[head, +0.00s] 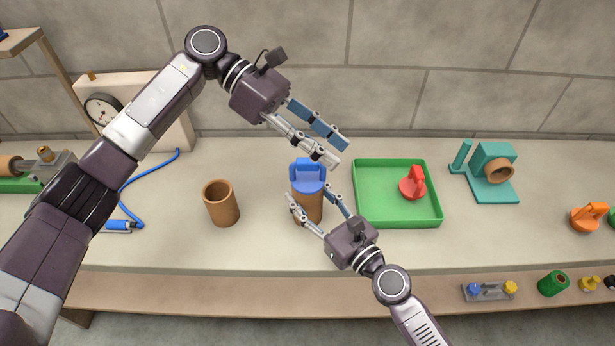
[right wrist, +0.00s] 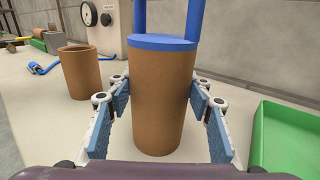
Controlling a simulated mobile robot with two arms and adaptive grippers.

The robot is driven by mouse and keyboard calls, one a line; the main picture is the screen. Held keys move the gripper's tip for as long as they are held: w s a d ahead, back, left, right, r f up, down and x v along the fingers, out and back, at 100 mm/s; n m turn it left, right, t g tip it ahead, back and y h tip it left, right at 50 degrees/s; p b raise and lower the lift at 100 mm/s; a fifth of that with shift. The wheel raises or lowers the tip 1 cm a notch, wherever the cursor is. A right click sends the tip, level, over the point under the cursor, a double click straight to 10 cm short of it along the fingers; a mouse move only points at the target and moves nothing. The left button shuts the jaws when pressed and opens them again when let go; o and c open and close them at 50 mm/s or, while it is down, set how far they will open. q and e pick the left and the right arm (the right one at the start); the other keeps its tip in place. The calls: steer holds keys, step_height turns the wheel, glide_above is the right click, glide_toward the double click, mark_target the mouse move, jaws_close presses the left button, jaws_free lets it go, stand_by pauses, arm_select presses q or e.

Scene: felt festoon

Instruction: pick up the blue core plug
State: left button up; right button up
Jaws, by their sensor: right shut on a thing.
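The blue core plug (head: 308,174) has an upright handle and sits in the top of a brown core tube (head: 309,207), which stands upright on the bench. In the right wrist view the plug (right wrist: 162,42) caps the tube (right wrist: 160,105), covering its top. My right gripper (head: 309,192) is shut on the tube, one finger on each side, below the plug. My left gripper (head: 341,156) is open and empty, above and slightly right of the plug, its fingers pointing down to the right. It does not appear to touch the plug.
An open brown tube (head: 221,203) stands to the left. A green tray (head: 396,217) holding a red plug (head: 412,184) is close on the right. A teal fixture (head: 491,172) stands beyond it. A gauge box (head: 150,112) and blue hose (head: 133,205) are at left.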

mark_target(307, 161)
arm_select(q)
steer(key=a+f+h, duration=0.1)
steer(key=a, duration=0.1)
steer(key=w+a+f+t+h, duration=0.1)
steer(key=a, duration=0.1)
steer(key=w+a+f+n+h, duration=0.1)
steer(key=a+h, duration=0.1)
steer(key=shift+a+t, duration=0.15)
steer(key=shift+t, duration=0.15)
steer(key=w+a+f+n+t+h, duration=0.1)
steer(key=a+f+n+t+h, duration=0.2)
steer(key=a, duration=0.6)
steer(key=shift+m+t, duration=0.6)
steer(key=shift+w+d+f, duration=0.1)
steer(key=shift+d+f, duration=0.15)
steer(key=shift+d, duration=1.75)
steer(key=shift+s+d+f, duration=0.1)
steer(key=shift+d+f, duration=0.15)
steer(key=shift+d, duration=1.7)
steer(key=shift+w+d+f, duration=0.1)
steer(key=shift+d+f, duration=0.15)
steer(key=shift+d, duration=1.75)
steer(key=shift+c, duration=0.3)
jaws_close()
